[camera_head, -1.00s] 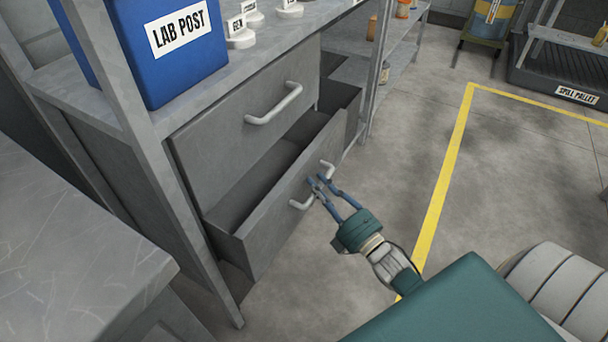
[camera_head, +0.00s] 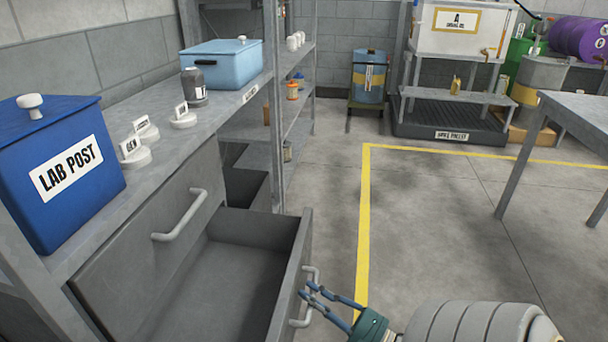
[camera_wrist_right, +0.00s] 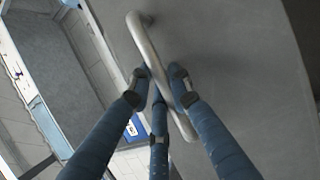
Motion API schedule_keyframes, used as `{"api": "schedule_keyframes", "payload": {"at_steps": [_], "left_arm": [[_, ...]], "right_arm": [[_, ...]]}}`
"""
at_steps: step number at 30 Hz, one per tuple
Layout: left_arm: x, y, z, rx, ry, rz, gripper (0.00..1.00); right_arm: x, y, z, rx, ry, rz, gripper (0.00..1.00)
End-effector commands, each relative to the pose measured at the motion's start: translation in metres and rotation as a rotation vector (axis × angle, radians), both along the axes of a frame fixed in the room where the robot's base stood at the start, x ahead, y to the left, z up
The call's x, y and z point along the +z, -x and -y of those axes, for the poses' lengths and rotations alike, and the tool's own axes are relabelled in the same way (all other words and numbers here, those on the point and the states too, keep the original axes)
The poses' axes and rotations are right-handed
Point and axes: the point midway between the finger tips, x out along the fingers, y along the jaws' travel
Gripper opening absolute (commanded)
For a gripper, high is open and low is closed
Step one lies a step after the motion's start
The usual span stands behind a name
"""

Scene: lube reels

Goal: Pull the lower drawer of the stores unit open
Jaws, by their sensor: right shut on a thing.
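The lower drawer (camera_head: 225,282) of the grey stores unit stands well out from the unit, and its inside looks empty. Its pale bar handle (camera_head: 310,275) is on the front panel. My right gripper (camera_head: 306,290) is shut on this handle. In the right wrist view the fingers (camera_wrist_right: 162,92) close around the handle bar (camera_wrist_right: 150,55) from both sides. The upper drawer (camera_head: 150,255), with its own handle (camera_head: 182,217), is shut above it. My left gripper is not in view.
On the unit's top stand a blue LAB POST box (camera_head: 60,165), small labelled stands (camera_head: 135,153), a dark jar (camera_head: 193,87) and a light blue box (camera_head: 222,65). Open floor (camera_head: 440,225) with a yellow line (camera_head: 363,220) lies to the right. A table (camera_head: 575,112) stands farther right.

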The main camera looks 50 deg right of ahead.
Motion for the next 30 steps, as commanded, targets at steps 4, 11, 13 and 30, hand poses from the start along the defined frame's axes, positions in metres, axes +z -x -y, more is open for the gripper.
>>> {"api": "schedule_keyframes", "payload": {"at_steps": [4, 11, 13, 30], "left_arm": [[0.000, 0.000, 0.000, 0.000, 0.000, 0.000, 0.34], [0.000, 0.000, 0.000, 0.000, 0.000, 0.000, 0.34], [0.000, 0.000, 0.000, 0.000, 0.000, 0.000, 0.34], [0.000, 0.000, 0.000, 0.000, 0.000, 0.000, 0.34]], "right_arm": [[-0.003, 0.001, -0.002, 0.003, -0.002, -0.005, 0.00], [-0.003, 0.001, -0.002, 0.003, -0.002, -0.005, 0.38], [-0.002, 0.001, -0.002, 0.002, -0.001, -0.004, 0.38], [-0.011, 0.051, 0.006, -0.002, -0.001, -0.007, 0.38]]}}
